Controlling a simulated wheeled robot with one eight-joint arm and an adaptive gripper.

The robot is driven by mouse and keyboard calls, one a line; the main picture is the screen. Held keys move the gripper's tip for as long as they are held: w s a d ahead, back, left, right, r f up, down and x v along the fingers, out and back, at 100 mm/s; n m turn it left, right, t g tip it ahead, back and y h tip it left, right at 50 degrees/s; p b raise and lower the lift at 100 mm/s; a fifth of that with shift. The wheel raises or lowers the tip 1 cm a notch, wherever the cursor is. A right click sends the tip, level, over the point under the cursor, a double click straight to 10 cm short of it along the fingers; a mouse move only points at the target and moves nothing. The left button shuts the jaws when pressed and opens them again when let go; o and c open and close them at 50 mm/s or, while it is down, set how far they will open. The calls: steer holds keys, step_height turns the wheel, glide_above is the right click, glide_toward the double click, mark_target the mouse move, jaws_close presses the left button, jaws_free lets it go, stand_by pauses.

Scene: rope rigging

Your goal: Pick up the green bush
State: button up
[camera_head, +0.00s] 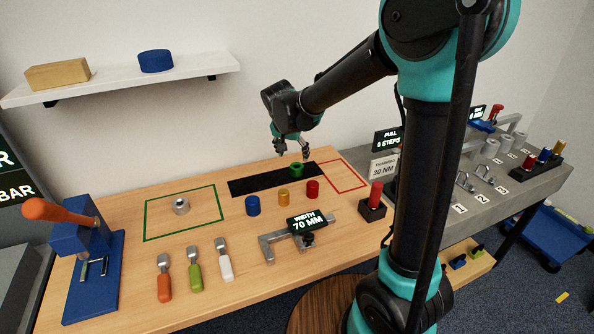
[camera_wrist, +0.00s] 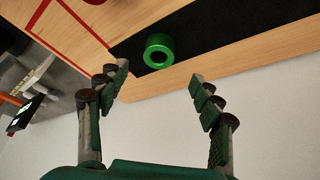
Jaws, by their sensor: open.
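The green bush (camera_head: 296,169) is a short ring with a hole. It stands on the black mat (camera_head: 245,184) near the mat's right end. In the wrist view the green bush (camera_wrist: 159,51) lies beyond the fingertips, about midway between them, with its hole showing. My gripper (camera_head: 290,154) is above and slightly left of the bush in the head view. In the wrist view my gripper (camera_wrist: 160,80) has its fingers spread wide and nothing between them.
Blue (camera_head: 253,205), yellow (camera_head: 284,197) and red (camera_head: 312,188) bushes stand in front of the mat. A red outlined square (camera_head: 345,188) adjoins its right end. A caliper (camera_head: 270,250) with a sign lies nearer. The wall (camera_wrist: 200,130) is close behind the table edge.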

mark_target(296, 165)
steer(key=shift+x, duration=3.8)
steer(key=shift+s, duration=0.15)
steer(key=shift+c, duration=0.4)
steer(key=c, duration=1.3)
steer(key=shift+o, duration=0.2)
